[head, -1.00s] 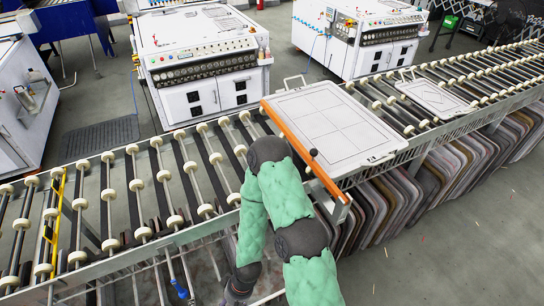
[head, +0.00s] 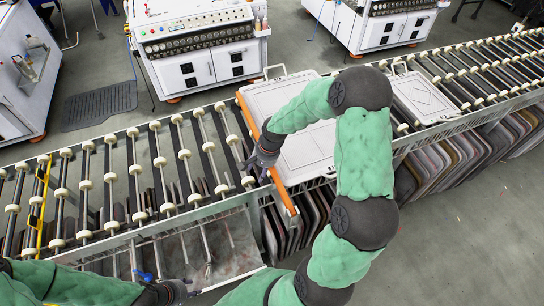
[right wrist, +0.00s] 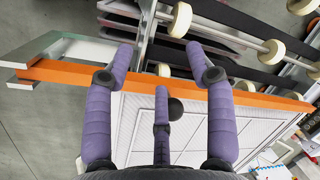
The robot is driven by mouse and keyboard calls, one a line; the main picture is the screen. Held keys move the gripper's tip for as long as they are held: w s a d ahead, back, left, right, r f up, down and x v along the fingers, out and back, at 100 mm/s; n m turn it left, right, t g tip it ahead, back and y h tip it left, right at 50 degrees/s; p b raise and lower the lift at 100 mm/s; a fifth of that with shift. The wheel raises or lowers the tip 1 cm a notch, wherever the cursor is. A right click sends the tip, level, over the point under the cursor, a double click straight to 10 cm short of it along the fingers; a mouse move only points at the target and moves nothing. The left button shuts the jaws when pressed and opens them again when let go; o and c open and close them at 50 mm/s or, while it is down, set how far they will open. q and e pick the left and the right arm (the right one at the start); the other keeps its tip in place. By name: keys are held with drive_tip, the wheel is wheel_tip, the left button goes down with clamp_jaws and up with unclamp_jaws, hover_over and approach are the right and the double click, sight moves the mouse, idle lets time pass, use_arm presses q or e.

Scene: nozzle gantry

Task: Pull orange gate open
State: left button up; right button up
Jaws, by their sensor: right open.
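The orange gate (head: 247,118) is a long bar across the roller conveyor, along the left edge of a white panel (head: 307,150). My right gripper (head: 256,168) is at the bar's near half, on its left side. In the right wrist view the orange bar (right wrist: 262,98) runs behind the spread purple fingers of my right gripper (right wrist: 158,62), which are open. I cannot tell whether they touch the bar. My left gripper (head: 176,291) is low at the bottom edge, left of the gate and apart from it; its fingers are too small to read.
The roller conveyor (head: 110,190) left of the gate is empty, with a yellow bar (head: 40,205) across it. A second white panel (head: 425,98) lies further right. Stacked panels (head: 450,165) stand under the conveyor. White machines (head: 200,45) stand behind it.

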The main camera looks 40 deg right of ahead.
drive_tip(key=d+r+m+h, duration=0.1)
drive_tip(key=d+r+m, duration=0.2)
drive_tip(key=d+r, duration=0.55)
drive_tip(key=f, duration=0.3)
drive_tip(key=w+a+f, duration=0.1)
drive_tip(key=f, duration=0.6)
drive_tip(key=shift+w+a+f, duration=0.15)
drive_tip(key=shift+w, duration=0.25)
clamp_jaws()
